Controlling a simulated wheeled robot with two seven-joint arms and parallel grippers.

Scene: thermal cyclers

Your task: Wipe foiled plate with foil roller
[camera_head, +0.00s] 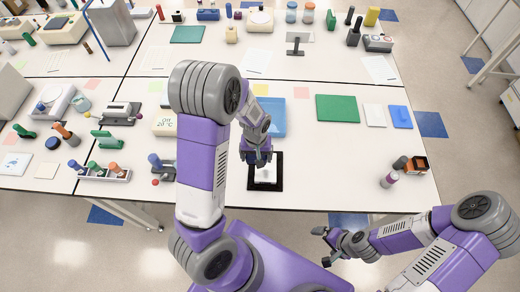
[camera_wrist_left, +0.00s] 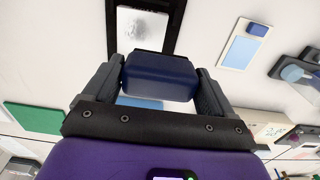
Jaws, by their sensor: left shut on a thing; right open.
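The foiled plate (camera_head: 265,175) lies in a black frame (camera_head: 279,184) near the table's front edge. In the left wrist view the plate (camera_wrist_left: 141,35) shows a silvery, wrinkled top, and the black frame (camera_wrist_left: 112,18) surrounds it. My left gripper (camera_head: 258,158) is just above the frame's far side. In the wrist view its fingers (camera_wrist_left: 160,88) are shut on a dark blue block (camera_wrist_left: 158,75), which appears to be the foil roller. The block's underside is hidden, so I cannot tell whether it touches the plate. My right gripper (camera_head: 324,246) is open and empty, off the table's front edge.
A blue mat (camera_head: 273,117) lies behind my left gripper, and a green mat (camera_head: 338,108) is to its right. A rack of coloured-handled tools (camera_head: 103,174) stands at the front left. An orange-and-black device (camera_head: 412,165) stands at the right. The table between plate and device is clear.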

